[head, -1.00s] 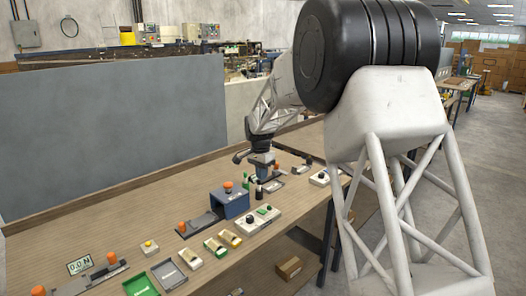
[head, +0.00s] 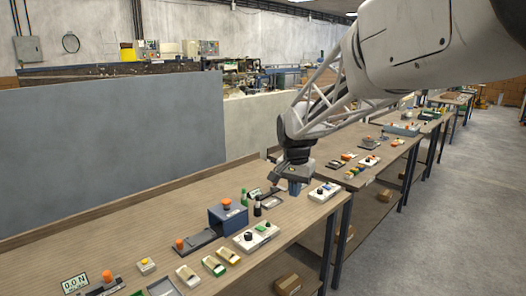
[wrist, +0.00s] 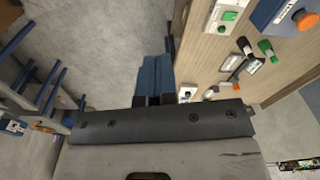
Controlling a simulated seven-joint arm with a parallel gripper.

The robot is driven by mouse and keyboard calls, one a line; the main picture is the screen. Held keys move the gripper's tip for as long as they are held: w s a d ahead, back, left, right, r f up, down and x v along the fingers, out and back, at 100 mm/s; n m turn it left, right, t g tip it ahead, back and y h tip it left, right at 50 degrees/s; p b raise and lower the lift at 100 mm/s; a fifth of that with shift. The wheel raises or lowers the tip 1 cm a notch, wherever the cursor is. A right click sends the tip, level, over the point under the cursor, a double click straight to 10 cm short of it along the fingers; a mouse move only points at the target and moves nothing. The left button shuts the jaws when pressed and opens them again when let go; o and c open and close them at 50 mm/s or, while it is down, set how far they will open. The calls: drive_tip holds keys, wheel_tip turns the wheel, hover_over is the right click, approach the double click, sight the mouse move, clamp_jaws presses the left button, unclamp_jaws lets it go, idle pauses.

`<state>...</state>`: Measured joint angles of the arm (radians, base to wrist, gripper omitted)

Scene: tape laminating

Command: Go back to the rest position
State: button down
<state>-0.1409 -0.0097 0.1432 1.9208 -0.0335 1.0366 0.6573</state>
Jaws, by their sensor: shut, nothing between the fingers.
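My gripper (head: 294,188) hangs over the right end of the wooden bench (head: 150,225), near its front edge, with its blue fingers pointing down. In the wrist view my gripper (wrist: 157,78) shows its two blue fingers side by side, closed, with nothing between them. The floor lies below them, with the bench edge to their right. The fingers look clear of every object.
A white box with a black knob (head: 324,191) sits just right of my gripper. A blue box (head: 228,218) with an orange knob and a second white control box (head: 250,236) stand left. A grey panel (head: 110,140) stands behind the bench. The aisle floor (head: 430,215) is open.

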drive_tip(key=s+d+f+n+t, duration=0.1)
drive_tip(key=s+d, duration=0.3)
drive_tip(key=s, duration=1.4)
drive_tip(key=s+d+f+n+t, duration=0.1)
drive_tip(key=s+d+n, duration=0.3)
drive_tip(key=s, duration=1.5)
drive_tip(key=shift+s+d+f+n, duration=0.15)
drive_tip(key=shift+d+f+n, duration=0.2)
drive_tip(key=shift+d, duration=0.35)
drive_tip(key=c, duration=1.8)
unclamp_jaws()
